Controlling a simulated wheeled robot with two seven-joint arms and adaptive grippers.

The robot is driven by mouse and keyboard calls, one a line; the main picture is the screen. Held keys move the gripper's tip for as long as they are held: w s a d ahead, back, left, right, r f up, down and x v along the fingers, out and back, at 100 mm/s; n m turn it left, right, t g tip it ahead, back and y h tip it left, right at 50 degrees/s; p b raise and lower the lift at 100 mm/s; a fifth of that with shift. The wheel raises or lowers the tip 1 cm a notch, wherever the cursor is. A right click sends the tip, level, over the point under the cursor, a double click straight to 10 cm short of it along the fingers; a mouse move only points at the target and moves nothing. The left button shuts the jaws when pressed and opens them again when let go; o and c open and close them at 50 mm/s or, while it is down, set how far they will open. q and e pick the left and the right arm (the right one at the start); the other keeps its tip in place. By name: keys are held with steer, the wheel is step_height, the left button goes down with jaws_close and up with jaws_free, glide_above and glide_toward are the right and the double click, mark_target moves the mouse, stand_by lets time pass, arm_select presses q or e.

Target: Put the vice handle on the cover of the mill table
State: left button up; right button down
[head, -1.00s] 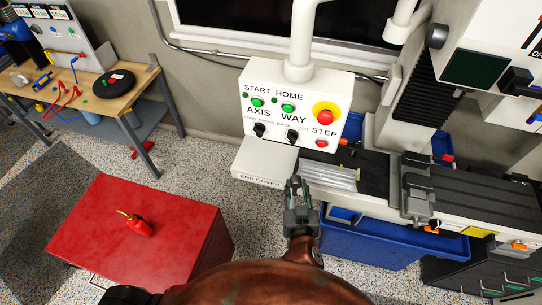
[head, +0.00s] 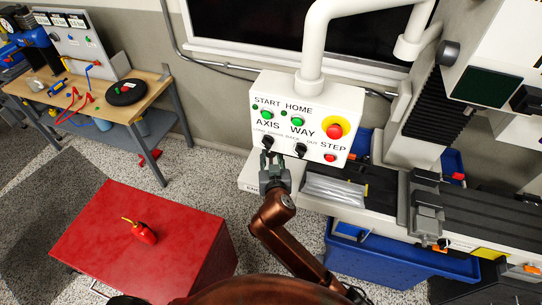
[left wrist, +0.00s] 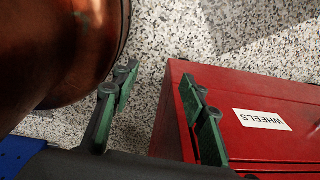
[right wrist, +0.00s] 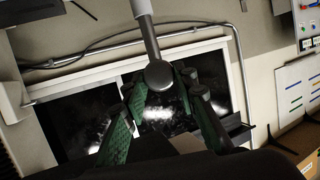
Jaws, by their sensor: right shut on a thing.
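My right gripper (head: 268,162) is over the pale end cover (head: 248,185) at the left end of the mill table, in front of the control box. In the right wrist view its fingers (right wrist: 160,88) are shut on the vice handle, a grey metal bar with a round hub (right wrist: 159,75). The bar points up, away from the fingers. The handle is hard to make out in the head view. A gap between handle and cover cannot be judged. The grey vice (head: 426,205) stands on the table to the right. My left gripper (left wrist: 158,82) is open and empty beside the red cabinet.
The white control box (head: 308,118) hangs just behind my right gripper. Clear bags (head: 333,190) lie right of the cover. A blue bin (head: 395,258) is below the table. The red cabinet (head: 100,240) carries a red oil can (head: 142,232).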

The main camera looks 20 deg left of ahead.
mark_target(271, 159)
steer(key=w, duration=0.1)
steer(key=w+a, duration=0.1)
steer(key=shift+w, duration=0.4)
steer(key=shift+f, duration=1.7)
steer(key=shift+f, duration=0.15)
steer(key=c, duration=1.5)
jaws_free()
steer(key=shift+c, duration=0.2)
steer(key=shift+s+d, duration=0.1)
steer(key=shift+s, duration=0.3)
steer(key=v, duration=1.1)
steer(key=shift+r, duration=0.3)
